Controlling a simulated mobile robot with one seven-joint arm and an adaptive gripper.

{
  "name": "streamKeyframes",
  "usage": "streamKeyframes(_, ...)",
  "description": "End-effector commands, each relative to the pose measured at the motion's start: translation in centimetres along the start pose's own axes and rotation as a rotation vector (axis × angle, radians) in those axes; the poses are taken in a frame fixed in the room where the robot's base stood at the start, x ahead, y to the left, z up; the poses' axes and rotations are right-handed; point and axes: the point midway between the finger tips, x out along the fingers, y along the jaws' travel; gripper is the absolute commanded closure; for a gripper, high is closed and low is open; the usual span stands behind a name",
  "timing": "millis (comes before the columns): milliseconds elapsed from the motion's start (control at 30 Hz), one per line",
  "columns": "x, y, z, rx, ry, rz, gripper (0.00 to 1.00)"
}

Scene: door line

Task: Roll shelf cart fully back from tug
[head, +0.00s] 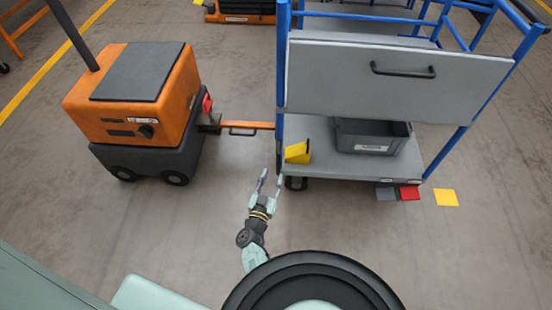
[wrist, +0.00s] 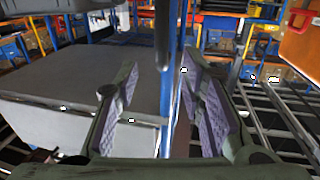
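The shelf cart (head: 400,85) has a blue tube frame and grey shelves and stands at the right in the head view. The orange tug (head: 135,100) stands at the left. An orange drawbar (head: 250,125) spans the gap from the tug to the cart's left side; whether it is latched is unclear. My gripper (head: 271,180) is open and empty by the cart's near left corner. In the wrist view, a blue post (wrist: 171,90) of the cart shows between my spread fingers (wrist: 155,90); neither finger visibly grips it. How far the post lies beyond the fingertips is unclear.
A grey bin (head: 372,137) and a yellow holder (head: 298,152) sit on the cart's lower shelf. Another orange vehicle (head: 240,10) stands behind. Floor between tug and my base is clear.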

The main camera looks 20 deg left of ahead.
Motion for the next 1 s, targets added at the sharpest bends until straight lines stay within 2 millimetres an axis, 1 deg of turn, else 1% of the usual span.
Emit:
streamKeyframes(33,0.9,-0.1,0.1,0.003,0.005,0.000,0.64)
streamKeyframes(300,6.1,-0.2,0.2,0.004,0.007,-0.002,0.64)
streamKeyframes(400,7.7,-0.2,0.1,0.005,0.006,-0.003,0.64)
streamKeyframes(500,8.9,-0.2,0.1,0.003,0.005,-0.002,0.64)
streamKeyframes(667,9.8,-0.2,-0.1,0.004,0.004,-0.003,0.64)
streamKeyframes(933,9.8,-0.2,-0.2,0.003,0.004,-0.004,0.64)
streamKeyframes(1000,9.8,-0.2,-0.2,0.003,0.004,-0.004,0.68)
